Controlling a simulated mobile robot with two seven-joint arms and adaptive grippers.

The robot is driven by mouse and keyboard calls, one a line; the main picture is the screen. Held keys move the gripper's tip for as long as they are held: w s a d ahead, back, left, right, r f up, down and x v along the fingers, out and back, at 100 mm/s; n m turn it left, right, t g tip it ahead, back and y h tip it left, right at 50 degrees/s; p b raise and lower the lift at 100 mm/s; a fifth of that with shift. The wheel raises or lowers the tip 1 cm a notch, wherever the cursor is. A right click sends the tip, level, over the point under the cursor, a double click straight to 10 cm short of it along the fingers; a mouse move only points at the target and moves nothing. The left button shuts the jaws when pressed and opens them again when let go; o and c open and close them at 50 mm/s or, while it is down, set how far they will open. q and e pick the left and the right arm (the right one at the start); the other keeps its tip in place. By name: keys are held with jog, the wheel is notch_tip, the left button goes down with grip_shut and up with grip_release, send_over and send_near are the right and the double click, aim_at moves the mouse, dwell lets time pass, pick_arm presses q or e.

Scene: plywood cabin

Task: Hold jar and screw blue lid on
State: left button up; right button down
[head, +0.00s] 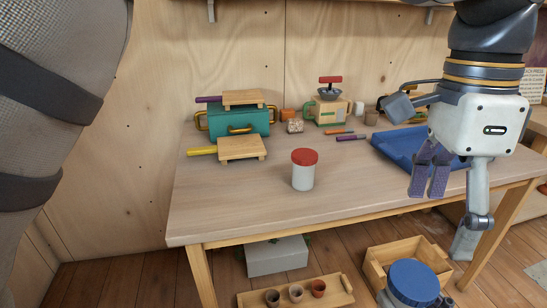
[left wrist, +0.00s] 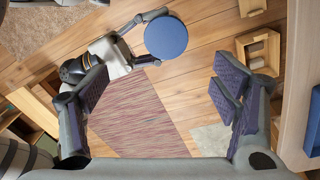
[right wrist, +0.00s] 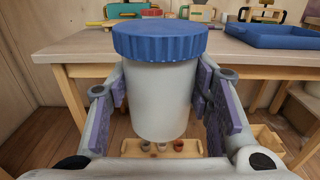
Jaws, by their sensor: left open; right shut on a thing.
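The pale grey jar (right wrist: 160,100) stands upright between the fingers of my right gripper (right wrist: 163,105), which is shut on its sides. The blue lid (right wrist: 160,38) sits on top of the jar; how tightly it is threaded cannot be told. The lid also shows at the bottom of the head view (head: 413,280) and at the top of the left wrist view (left wrist: 166,37). My left gripper (head: 446,220) is open and empty, pointing down, higher than the lid and apart from it. In the left wrist view the lid lies beyond its spread fingers (left wrist: 160,90).
On the wooden table (head: 235,200) stand a white jar with a red lid (head: 303,170), a teal box (head: 235,122) and a blue tray (head: 395,152). A wooden crate (head: 378,273) and a tray with cups (head: 335,288) are below. The table's front middle is clear.

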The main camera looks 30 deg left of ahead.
pick_arm(q)
jog(key=w+a+f+n+h, duration=0.5)
jog(key=a+f+n+h, duration=0.25)
jog(key=f+n, duration=0.35)
pick_arm(e)
jog(key=shift+w+a+f, duration=0.1)
jog(key=shift+w+a, duration=0.05)
jog(key=shift+a, duration=0.05)
pick_arm(q)
jog(key=s+a+f+n+y, duration=0.1)
jog(key=s+a+f+n, duration=0.25)
jog(key=f, duration=0.55)
jog(key=s+a+f+n+y, duration=0.1)
jog(key=s+a+f+n, duration=0.3)
jog(key=f, duration=0.6)
pick_arm(e)
jog(key=shift+d, duration=0.15)
pick_arm(q)
jog(key=s+a+f+m+y, duration=0.1)
jog(key=s+a+f+y, duration=0.15)
jog(key=s+f, duration=0.7)
jog(key=s+a+m+y, duration=0.1)
jog(key=s+a, duration=0.3)
jog(key=s, duration=0.5)
jog(key=s+a+m+g+y, duration=0.1)
jog(key=s+a+y, duration=0.2)
jog(key=s, duration=0.7)
jog(key=shift+s+a+f+g, duration=0.3)
jog(key=shift+a+f, duration=0.15)
jog(key=shift+a, duration=0.35)
